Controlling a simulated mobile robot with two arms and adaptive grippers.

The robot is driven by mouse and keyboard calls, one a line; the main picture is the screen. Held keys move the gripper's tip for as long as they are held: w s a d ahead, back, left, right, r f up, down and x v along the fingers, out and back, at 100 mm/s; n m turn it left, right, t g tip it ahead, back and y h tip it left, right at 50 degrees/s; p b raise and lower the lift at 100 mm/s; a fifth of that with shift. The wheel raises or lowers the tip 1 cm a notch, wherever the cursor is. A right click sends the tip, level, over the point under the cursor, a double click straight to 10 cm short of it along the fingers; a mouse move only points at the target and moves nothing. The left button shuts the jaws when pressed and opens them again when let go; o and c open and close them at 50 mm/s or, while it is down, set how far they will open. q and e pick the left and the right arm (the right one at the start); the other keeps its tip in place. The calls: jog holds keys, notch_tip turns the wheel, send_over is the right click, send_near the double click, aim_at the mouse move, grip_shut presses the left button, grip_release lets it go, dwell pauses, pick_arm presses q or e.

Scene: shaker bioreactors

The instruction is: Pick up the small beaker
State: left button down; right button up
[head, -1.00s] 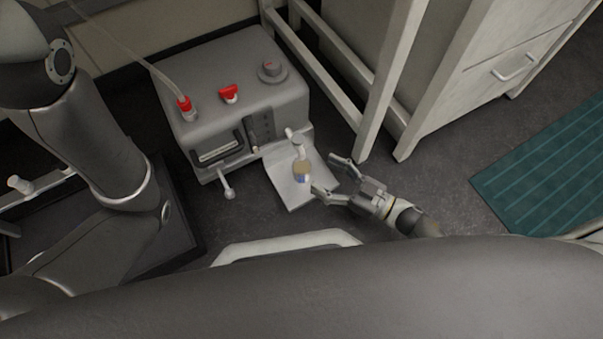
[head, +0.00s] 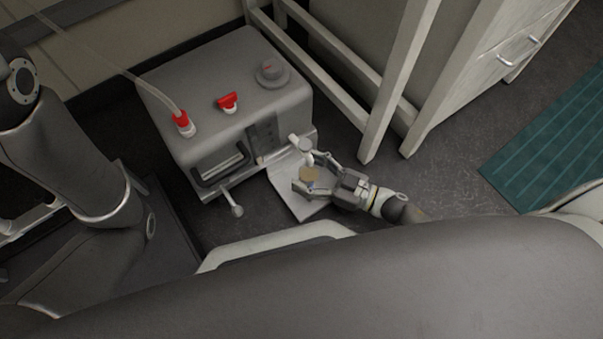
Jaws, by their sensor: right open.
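The small beaker (head: 309,175) stands on the light grey tray at the front of the grey machine, with a tan or yellowish content showing. My right gripper (head: 303,172) reaches in from the right, its two fingers open on either side of the beaker. Whether the fingers touch it cannot be told. The gripper hides part of the beaker's lower side. My left gripper is not in view; only my left arm shows at the left.
The grey machine (head: 225,100) has red fittings, a dial and a white spout (head: 300,145) close above the beaker. The tray (head: 288,196) lies below. A teal mat (head: 560,140) lies at the right.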

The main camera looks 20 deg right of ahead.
jog(key=c, duration=1.2)
jog(key=shift+r, duration=0.2)
